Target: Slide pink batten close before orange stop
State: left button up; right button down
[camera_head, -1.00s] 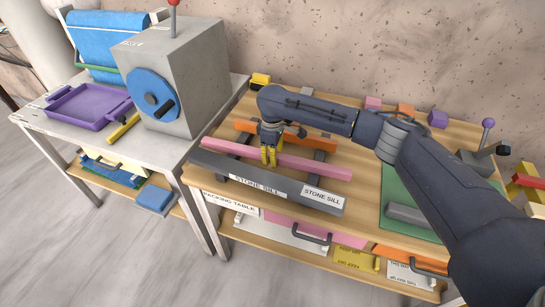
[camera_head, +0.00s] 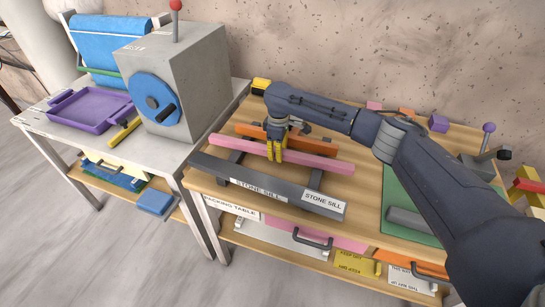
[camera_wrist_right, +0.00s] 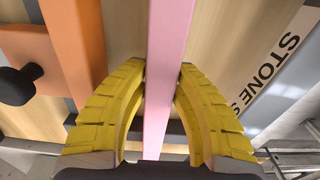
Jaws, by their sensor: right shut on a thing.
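The pink batten (camera_head: 310,158) is a long straight bar lying across two dark rails. It sits between the orange stop (camera_head: 310,143) behind it and the grey stone sill (camera_head: 235,180) in front. My right gripper (camera_head: 275,155) has its yellow fingers shut around the batten left of its middle. In the right wrist view, the batten (camera_wrist_right: 165,80) runs between the two yellow fingers (camera_wrist_right: 163,100), with the orange stop (camera_wrist_right: 72,40) to its left. A gap of bare wood and rail separates batten and stop. My left gripper does not show.
A grey machine (camera_head: 175,75) with a blue dial stands left, beside a purple tray (camera_head: 90,125). A green mat (camera_head: 395,195) with a grey bar (camera_head: 410,218) lies right. Small blocks, including a purple one (camera_head: 438,123), line the back edge.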

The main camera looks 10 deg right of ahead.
jog(key=shift+w+d+f, duration=0.1)
jog(key=shift+w+d, duration=0.4)
jog(key=shift+w, duration=0.2)
jog(key=c, duration=1.1)
grip_release()
notch_tip(320, 180, up, 12)
